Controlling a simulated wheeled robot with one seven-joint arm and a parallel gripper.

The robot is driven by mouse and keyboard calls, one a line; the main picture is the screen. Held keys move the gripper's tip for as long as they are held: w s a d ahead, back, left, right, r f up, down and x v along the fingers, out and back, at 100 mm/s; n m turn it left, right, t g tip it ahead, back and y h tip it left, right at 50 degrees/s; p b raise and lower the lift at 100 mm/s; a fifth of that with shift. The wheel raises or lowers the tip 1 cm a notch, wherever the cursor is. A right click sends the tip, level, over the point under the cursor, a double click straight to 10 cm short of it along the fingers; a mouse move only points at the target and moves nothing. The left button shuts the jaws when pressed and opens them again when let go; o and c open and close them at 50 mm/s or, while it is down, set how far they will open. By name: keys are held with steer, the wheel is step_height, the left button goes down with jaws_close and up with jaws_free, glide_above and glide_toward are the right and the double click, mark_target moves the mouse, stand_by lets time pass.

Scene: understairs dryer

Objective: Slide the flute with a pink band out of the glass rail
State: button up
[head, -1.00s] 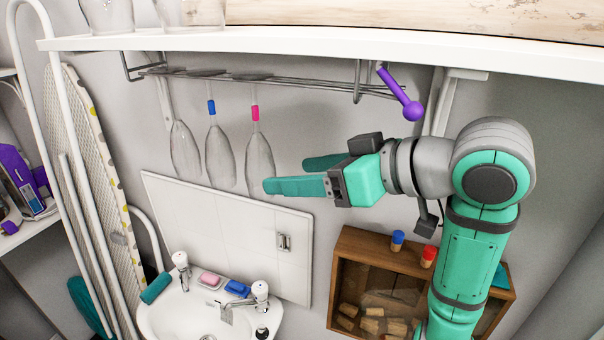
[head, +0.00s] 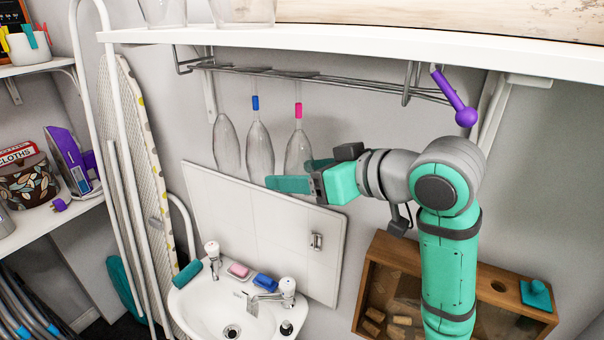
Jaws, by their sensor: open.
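The flute with a pink band (head: 297,152) hangs upside down from the wire glass rail (head: 320,80) under the white shelf. It is the rightmost of three hanging flutes. The flute with a blue band (head: 259,150) hangs to its left, and a plain flute (head: 226,142) further left. My gripper (head: 288,174) is open, pointing left at the height of the pink-banded flute's bowl. Its near finger overlaps the bottom of that bowl in the picture. The far finger is partly hidden. I cannot tell whether the bowl is between the fingers or touched.
A purple club-shaped object (head: 455,98) hangs at the rail's right end. A mirror-like white panel (head: 262,232) and a sink (head: 215,308) are below. A wooden box (head: 385,262) with corks stands under my arm. An ironing board (head: 140,170) leans at left.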

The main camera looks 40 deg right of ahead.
steer(key=c, duration=1.2)
steer(key=s, duration=0.1)
steer(key=s+d, duration=0.1)
steer(key=s, duration=0.1)
steer(key=s+d, duration=0.1)
steer(key=shift+s+r, duration=0.25)
steer(key=shift+s, duration=0.15)
steer(key=shift+s+d, duration=0.3)
steer(key=shift+s, duration=0.45)
steer(key=shift+s+d, duration=0.35)
steer(key=shift+s, duration=0.45)
steer(key=shift+s+d, duration=0.3)
steer(key=shift+s, duration=0.45)
steer(key=shift+s+d, duration=0.3)
steer(key=shift+s, duration=0.45)
steer(key=shift+s+d, duration=0.35)
steer(key=shift+s, duration=0.45)
steer(key=shift+s+d, duration=0.3)
steer(key=shift+s, duration=0.45)
steer(key=shift+s, duration=0.1)
steer(key=shift+s+d, duration=0.3)
steer(key=shift+s, duration=0.45)
steer(key=shift+s+d, duration=0.35)
steer(key=shift+s, duration=0.35)
steer(key=shift+s+d, duration=0.3)
steer(key=shift+s, duration=0.45)
